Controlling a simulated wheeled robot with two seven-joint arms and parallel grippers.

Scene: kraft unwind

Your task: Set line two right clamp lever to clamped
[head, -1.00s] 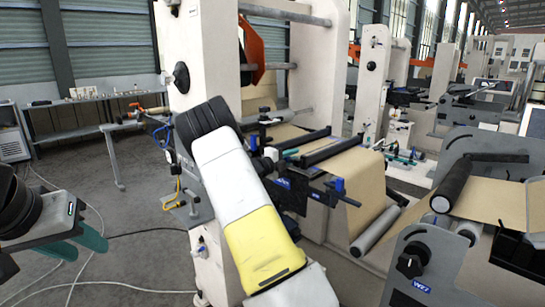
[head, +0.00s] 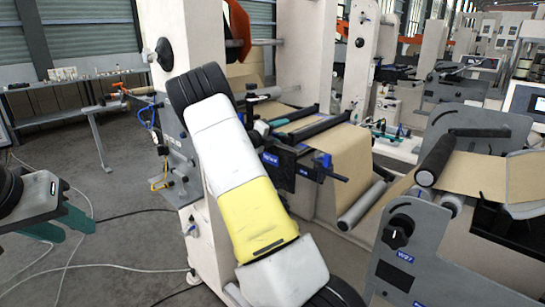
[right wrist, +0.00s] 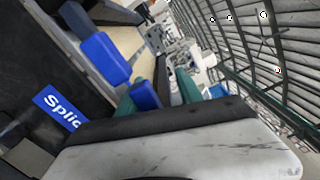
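In the right wrist view, a blue lever handle (right wrist: 145,95) shows between the teal fingers of my right gripper (right wrist: 157,96). The fingers are apart, with a gap beside the handle; I cannot tell whether the left finger touches it. A second blue handle (right wrist: 105,58) is further left. In the head view, a blue handle (head: 323,160) stands at the right end of the splice table's clamp bars (head: 312,129). My right forearm hides the table's left part and most of the right gripper. My left gripper (head: 62,226) is open and empty, far left, away from the machine.
Brown web (head: 352,155) hangs over the splice table. A grey side plate with a black knob (head: 397,233) and a dark roller (head: 436,160) stand at right. A bench (head: 70,88) is at the back left. Cables (head: 100,268) lie on the otherwise open floor.

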